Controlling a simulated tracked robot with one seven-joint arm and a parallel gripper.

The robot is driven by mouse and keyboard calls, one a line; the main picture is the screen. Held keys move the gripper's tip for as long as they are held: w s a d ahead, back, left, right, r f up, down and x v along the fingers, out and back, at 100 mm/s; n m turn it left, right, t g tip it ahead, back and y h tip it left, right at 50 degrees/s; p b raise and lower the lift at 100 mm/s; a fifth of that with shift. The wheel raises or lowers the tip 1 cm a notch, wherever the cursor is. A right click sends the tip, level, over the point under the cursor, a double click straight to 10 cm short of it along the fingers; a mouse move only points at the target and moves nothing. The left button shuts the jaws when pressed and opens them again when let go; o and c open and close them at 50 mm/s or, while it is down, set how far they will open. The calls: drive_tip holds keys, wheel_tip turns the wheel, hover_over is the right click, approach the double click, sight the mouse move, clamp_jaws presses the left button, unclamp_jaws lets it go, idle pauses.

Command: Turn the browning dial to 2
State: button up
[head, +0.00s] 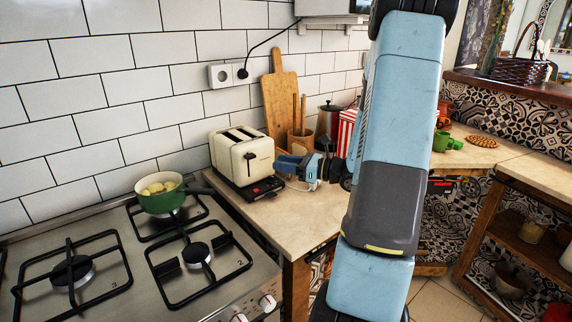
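The cream toaster (232,158), with two slots on top and a dark base, stands on the counter beside the stove. A small dark lever shows on its right-hand end. My gripper (279,163), blue and dark, is beside that end, low over the counter and pointing left toward the toaster. I cannot tell whether it touches the toaster. The fingertips are small and bunched together in this view, so I cannot tell whether they are open or shut. The browning dial cannot be made out, and its setting cannot be read.
A wooden cutting board (280,105), a utensil holder (300,142) and a red-striped box (346,133) stand behind my gripper. A green pot (160,200) sits on the gas stove (110,290) at left.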

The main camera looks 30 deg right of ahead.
drive_tip(key=shift+s+a+r, duration=0.1)
drive_tip(key=shift+s+r, duration=0.15)
drive_tip(key=shift+s, duration=0.3)
drive_tip(key=shift+c, duration=0.4)
